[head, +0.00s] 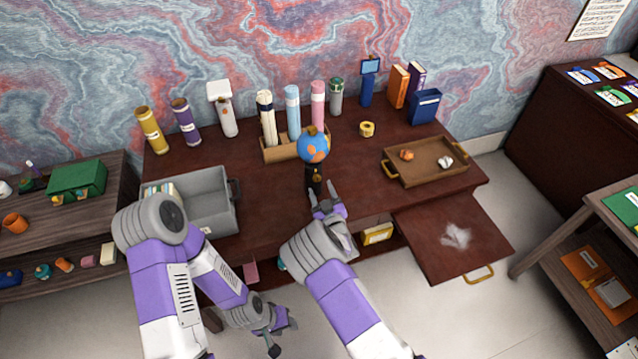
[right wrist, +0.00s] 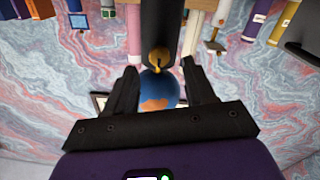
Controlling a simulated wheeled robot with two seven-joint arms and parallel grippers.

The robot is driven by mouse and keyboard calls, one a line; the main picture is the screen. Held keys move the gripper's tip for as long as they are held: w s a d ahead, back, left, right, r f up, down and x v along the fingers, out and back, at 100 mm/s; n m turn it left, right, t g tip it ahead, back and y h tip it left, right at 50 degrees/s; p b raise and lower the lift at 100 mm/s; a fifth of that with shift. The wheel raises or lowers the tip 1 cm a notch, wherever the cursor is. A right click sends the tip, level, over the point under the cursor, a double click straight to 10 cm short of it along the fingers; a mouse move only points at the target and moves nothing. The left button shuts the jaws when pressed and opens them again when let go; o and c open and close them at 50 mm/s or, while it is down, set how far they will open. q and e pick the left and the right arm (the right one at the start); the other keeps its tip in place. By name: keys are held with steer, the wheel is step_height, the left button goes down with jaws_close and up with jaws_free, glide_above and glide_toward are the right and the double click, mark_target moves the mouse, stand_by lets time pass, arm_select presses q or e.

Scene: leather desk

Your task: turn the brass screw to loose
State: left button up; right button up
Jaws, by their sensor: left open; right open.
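The brass screw (head: 317,177) is a small brass knob on the front of a black stand (head: 312,188) under a blue and orange globe (head: 313,146). In the right wrist view the picture is upside down; the brass screw (right wrist: 158,58) shows against the black stand (right wrist: 161,22), with the globe (right wrist: 158,90) below it. My right gripper (head: 324,194) is open just in front of the stand. In the right wrist view its fingers (right wrist: 160,70) stand either side of the screw, apart from it. My left gripper (head: 282,335) is open and empty, low in front of the desk.
A grey bin (head: 225,190) stands at the desk's left. A wooden holder (head: 283,153) with several tubes is behind the globe. A brown tray (head: 425,178) and a tape roll (head: 367,129) are to the right. An open drawer or board (head: 430,255) juts out at front right.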

mark_target(317, 180)
steer(key=shift+x, duration=1.8)
jaws_close()
